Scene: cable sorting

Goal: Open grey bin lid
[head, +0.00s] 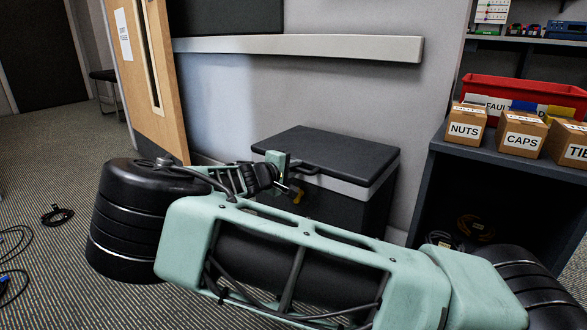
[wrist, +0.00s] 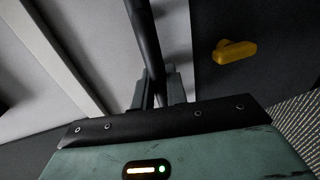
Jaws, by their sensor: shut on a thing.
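The bin (head: 372,212) stands against the wall in the head view, with a dark flat lid (head: 335,148) and a pale band beneath it. The lid looks down flat on the bin. A black bar handle (head: 318,168) runs along the lid's front edge; it also shows in the wrist view (wrist: 146,40). My gripper (head: 284,178) is at the front left of the lid. In the wrist view my gripper (wrist: 160,85) has its two dark fingers shut around the handle bar. My arm hides much of the bin's front.
A yellow latch or knob (wrist: 236,51) sticks out from the bin's dark front, close to my gripper. A shelf unit (head: 448,170) with labelled boxes stands right. A wooden door (head: 146,75) is at left. Cables (head: 57,215) lie on the carpet.

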